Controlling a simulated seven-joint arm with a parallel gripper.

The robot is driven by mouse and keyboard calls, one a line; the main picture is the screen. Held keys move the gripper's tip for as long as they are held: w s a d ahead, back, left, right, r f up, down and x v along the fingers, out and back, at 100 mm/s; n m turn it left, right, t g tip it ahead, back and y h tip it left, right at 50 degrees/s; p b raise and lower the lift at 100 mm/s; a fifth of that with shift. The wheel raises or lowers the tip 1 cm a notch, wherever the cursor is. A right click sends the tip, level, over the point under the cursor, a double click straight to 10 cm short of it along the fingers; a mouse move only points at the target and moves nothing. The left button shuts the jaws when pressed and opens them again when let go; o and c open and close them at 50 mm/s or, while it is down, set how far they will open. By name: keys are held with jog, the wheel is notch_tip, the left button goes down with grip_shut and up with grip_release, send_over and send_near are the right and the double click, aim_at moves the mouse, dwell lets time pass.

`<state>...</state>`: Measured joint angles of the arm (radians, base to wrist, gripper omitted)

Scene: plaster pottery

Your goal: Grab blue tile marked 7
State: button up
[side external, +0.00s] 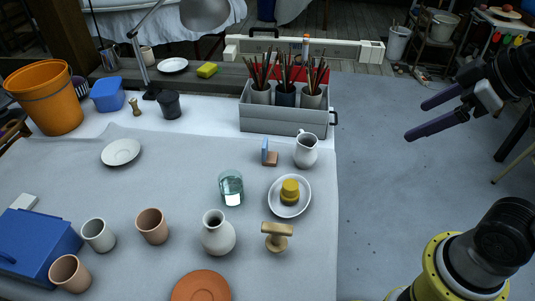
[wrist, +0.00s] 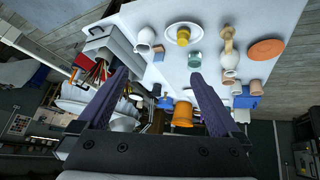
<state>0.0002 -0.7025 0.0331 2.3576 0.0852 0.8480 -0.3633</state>
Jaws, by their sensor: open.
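A small blue tile (side external: 265,146) stands upright on the white-covered table, left of the white pitcher (side external: 306,149). It touches or stands just behind a small brown block (side external: 271,159); I cannot tell which. No number is readable on the tile. In the wrist view the tile (wrist: 157,57) is small, below the pitcher (wrist: 146,39). My gripper (side external: 416,120) is open and empty, in the air right of the table and well apart from the tile. Its two dark purple fingers also show spread apart in the wrist view (wrist: 160,73).
A grey tool caddy (side external: 283,119) with brush-filled cups stands behind the tile. A plate (side external: 289,209) with yellow pieces, a glass (side external: 231,187), a vase (side external: 217,235) and a wooden stamp (side external: 278,236) stand in front. Open floor lies right of the table.

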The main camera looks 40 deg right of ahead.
jog(key=w+a+r+n, duration=0.1)
jog(key=w+r+n, duration=0.15)
jog(key=w, duration=0.35)
jog(key=n+g+y, duration=0.2)
jog(key=n+g, duration=0.1)
jog(key=g, duration=0.1)
send_over(267, 150)
jog(key=s+d, duration=0.2)
jog(key=f, duration=2.9)
jog(key=shift+a+f, duration=0.2)
jog(key=shift+f, duration=0.15)
jog(key=shift+a+x, duration=0.1)
jog(key=shift+x, duration=1.5)
jog(key=shift+a+x, duration=0.15)
jog(key=shift+x, duration=1.45)
jog(key=shift+w+r, duration=0.1)
jog(key=shift+w, duration=0.1)
jog(key=shift+c, duration=0.3)
